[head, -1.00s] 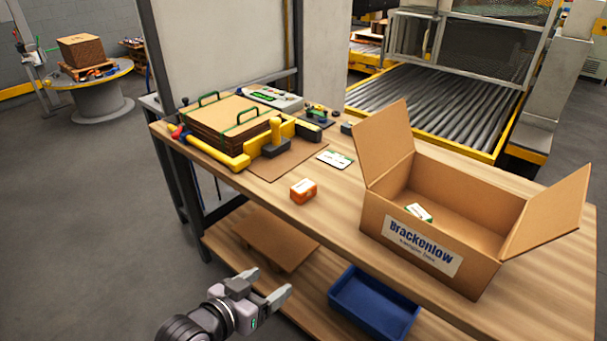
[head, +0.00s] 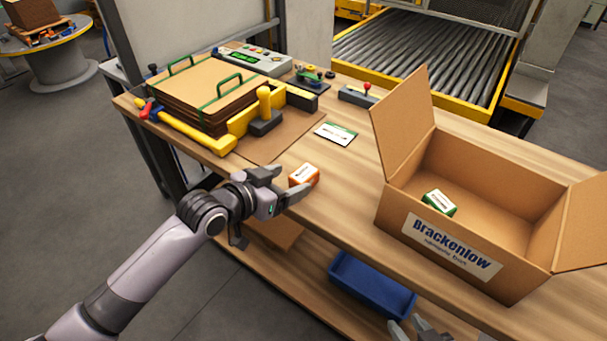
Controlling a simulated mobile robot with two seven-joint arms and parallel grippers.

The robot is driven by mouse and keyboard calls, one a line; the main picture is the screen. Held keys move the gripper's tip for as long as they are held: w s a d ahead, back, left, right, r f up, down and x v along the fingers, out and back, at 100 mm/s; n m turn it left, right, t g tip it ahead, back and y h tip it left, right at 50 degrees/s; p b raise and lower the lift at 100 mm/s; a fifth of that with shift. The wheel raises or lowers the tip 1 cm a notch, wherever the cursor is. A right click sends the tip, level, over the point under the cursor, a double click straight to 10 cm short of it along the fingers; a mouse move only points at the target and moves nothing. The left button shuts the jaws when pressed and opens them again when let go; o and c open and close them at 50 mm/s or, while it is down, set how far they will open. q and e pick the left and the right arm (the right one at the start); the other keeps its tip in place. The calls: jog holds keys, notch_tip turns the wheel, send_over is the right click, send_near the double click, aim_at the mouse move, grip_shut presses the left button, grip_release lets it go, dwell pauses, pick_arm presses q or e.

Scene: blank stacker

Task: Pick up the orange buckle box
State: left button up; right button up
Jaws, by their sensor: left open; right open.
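The orange buckle box (head: 304,174), with a white label on top, sits on the wooden workbench (head: 345,205) near its front edge. My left gripper (head: 291,181) is open, with its fingertips at the box's near left side. One finger lies by the box's left end and the other in front of its near side. I cannot tell whether they touch it. My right gripper (head: 417,331) shows only partly at the bottom edge, open and empty, well away from the box.
An open cardboard carton (head: 395,205) marked Brackenlow stands at the right with a green and white box (head: 439,202) inside. A card (head: 336,134) lies behind the orange box. A cardboard stack (head: 205,100) in a yellow fixture is at the left. A blue tray (head: 370,288) sits on the lower shelf.

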aim_at(298, 178)
pick_arm(q)
jog(key=shift+x, duration=2.8)
jog(key=shift+s+d+r, duration=0.1)
jog(key=shift+d, duration=0.1)
jog(key=c, duration=1.2)
